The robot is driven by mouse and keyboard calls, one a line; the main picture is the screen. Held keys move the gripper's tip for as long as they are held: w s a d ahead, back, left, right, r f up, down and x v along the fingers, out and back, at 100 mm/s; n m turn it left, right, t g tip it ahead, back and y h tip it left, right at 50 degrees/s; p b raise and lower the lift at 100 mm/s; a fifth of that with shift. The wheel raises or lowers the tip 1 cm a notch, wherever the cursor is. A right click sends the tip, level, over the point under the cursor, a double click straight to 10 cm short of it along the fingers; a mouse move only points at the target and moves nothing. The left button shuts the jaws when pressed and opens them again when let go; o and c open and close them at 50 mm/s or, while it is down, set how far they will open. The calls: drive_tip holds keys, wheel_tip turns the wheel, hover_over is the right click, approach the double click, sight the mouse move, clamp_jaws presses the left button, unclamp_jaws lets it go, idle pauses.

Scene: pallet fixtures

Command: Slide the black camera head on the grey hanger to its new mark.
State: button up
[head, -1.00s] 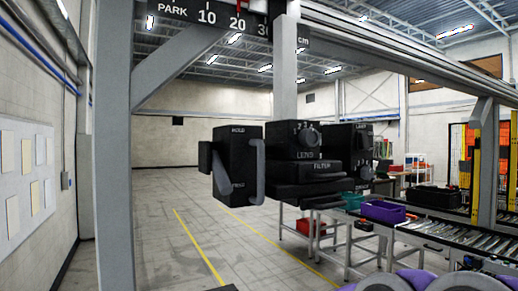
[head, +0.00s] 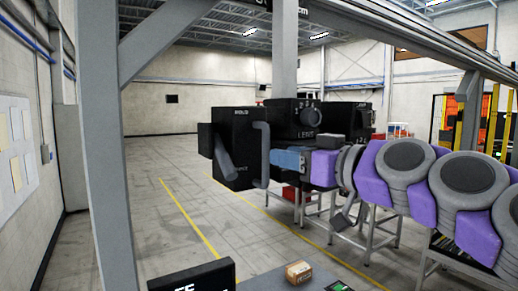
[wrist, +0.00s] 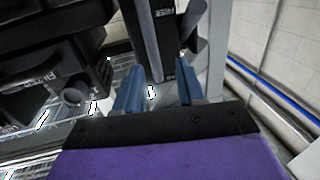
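The black camera head (head: 312,120) hangs from the grey hanger (head: 285,60) below the overhead rail. Its left box (head: 232,135) carries an upright grey handle (head: 262,150) on its right edge. My gripper (head: 274,158) comes in from the right, its blue fingers pointing left at the handle and partly covering the lower camera head. In the wrist view, my gripper (wrist: 160,78) has its two blue fingers apart, with the black box (wrist: 160,35) and a grey bar ahead of them. I cannot tell whether a finger touches the handle. Most of the scale is out of view.
A grey post (head: 108,170) with a diagonal brace stands at the left. The overhead rail (head: 400,35) runs to the right. A small brown box (head: 298,271) and a black sign (head: 192,277) are at the bottom. Open floor lies behind.

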sight(264, 151)
drive_tip(key=w+a, duration=0.1)
drive_tip(key=w, duration=0.1)
drive_tip(key=w+a, duration=0.1)
drive_tip(key=w, duration=0.2)
drive_tip(key=shift+w+a+r+p, duration=0.15)
drive_tip(key=shift+w+a+p, duration=0.15)
drive_tip(key=shift+a+p, duration=0.1)
drive_tip(key=a, duration=0.2)
drive_tip(key=shift+w+a, duration=0.3)
drive_tip(key=shift+w, duration=0.1)
drive_tip(key=shift+s+a, duration=0.15)
drive_tip(key=shift+a, duration=0.05)
drive_tip(key=shift+d, duration=0.6)
drive_tip(key=c, duration=0.4)
clamp_jaws()
